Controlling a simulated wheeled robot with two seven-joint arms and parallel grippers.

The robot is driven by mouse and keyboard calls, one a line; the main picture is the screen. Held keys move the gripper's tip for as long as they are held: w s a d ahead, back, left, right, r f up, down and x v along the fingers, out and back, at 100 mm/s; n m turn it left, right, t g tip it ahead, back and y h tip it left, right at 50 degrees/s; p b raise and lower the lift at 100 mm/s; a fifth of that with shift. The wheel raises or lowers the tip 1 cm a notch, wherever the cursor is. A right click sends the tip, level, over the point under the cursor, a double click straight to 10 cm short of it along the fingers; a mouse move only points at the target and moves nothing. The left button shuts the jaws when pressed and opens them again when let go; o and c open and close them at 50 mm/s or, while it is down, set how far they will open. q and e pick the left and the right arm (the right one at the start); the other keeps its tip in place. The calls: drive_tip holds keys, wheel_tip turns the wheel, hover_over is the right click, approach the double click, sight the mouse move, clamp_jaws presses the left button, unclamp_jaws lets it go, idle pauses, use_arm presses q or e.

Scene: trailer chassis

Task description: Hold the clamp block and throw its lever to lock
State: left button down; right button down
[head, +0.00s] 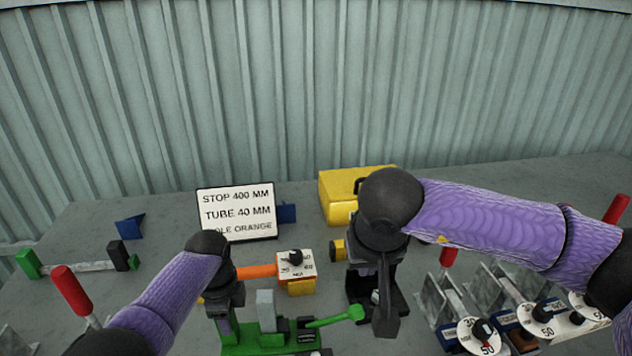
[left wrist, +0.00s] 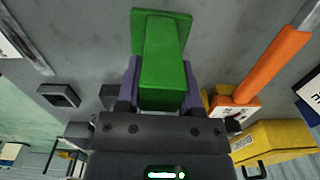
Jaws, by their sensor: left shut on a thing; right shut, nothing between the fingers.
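The green clamp block (head: 262,338) is at the bottom middle of the head view, with a grey upright piece on it. Its green lever (head: 335,318) points right and slightly up, ending in a round knob. My left gripper (head: 225,318) is shut on a green part at the block's left side. The left wrist view shows that green part (left wrist: 162,75) between both fingers. My right gripper (head: 385,325) is shut and empty, pointing down just right of the lever's knob. It looks apart from the knob, but depth is hard to tell.
An orange bar (head: 257,271) with a white dial (head: 296,263) lies behind the block. A sign (head: 237,211) and yellow case (head: 338,196) stand further back. Bare table (head: 165,215) shows at back left.

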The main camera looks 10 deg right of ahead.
use_arm(q)
unclamp_jaws()
wheel_tip(320, 180, up, 8)
drive_tip(key=p, duration=0.6)
drive_tip(key=shift+r+p, duration=0.15)
drive_tip(key=shift+p, duration=0.2)
wheel_tip(320, 180, up, 12)
drive_tip(key=shift+f, duration=0.2)
